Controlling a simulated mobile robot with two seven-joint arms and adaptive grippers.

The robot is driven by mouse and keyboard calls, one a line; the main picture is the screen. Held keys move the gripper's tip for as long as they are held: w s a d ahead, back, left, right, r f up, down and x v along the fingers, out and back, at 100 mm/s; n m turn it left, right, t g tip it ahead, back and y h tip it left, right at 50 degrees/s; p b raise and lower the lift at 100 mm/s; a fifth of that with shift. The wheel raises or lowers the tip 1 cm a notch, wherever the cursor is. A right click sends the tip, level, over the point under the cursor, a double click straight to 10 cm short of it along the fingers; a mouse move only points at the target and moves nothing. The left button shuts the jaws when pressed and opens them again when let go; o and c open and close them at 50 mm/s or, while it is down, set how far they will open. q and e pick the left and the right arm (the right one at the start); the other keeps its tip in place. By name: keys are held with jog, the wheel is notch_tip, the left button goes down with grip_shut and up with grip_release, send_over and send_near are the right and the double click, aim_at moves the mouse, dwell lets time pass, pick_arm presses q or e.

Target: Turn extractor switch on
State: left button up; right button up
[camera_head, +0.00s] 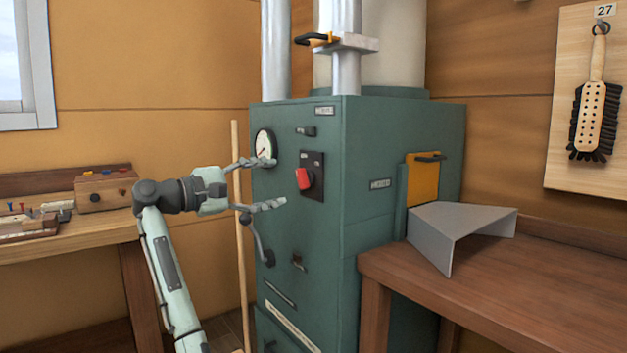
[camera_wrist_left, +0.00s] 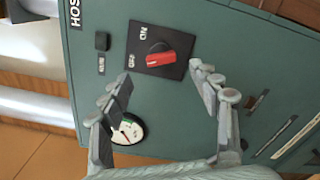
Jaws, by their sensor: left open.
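The extractor switch is a red rotary handle (camera_head: 303,179) on a black plate (camera_head: 317,165) on the front of a tall green cabinet (camera_head: 340,225). In the left wrist view the red handle (camera_wrist_left: 158,58) lies roughly level on its plate, with ON and OFF lettering beside it. Its left end is nearer the OFF lettering. My left gripper (camera_head: 279,182) is open and empty, just left of the switch in the head view. In the left wrist view the spread fingertips (camera_wrist_left: 160,72) are either side of the handle, seemingly apart from it. My right gripper is not in view.
A round gauge (camera_head: 264,145) and a small black switch (camera_head: 305,131) are near the red handle. A crank handle (camera_head: 262,245) sticks out below. A wooden pole (camera_head: 240,260) stands at the cabinet's left. Benches are left (camera_head: 90,237) and right (camera_head: 480,285).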

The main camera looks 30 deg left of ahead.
aim_at(299, 179)
pick_arm(q)
jog(key=x, duration=0.5)
jog(key=shift+w+d, duration=0.1)
jog(key=shift+d, duration=0.05)
jog(key=shift+p+x, duration=0.3)
jog(key=shift+x, duration=0.5)
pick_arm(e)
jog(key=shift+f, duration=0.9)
pick_arm(q)
jog(key=c, duration=1.1)
jog(key=shift+f, duration=0.1)
jog(key=shift+c, duration=0.3)
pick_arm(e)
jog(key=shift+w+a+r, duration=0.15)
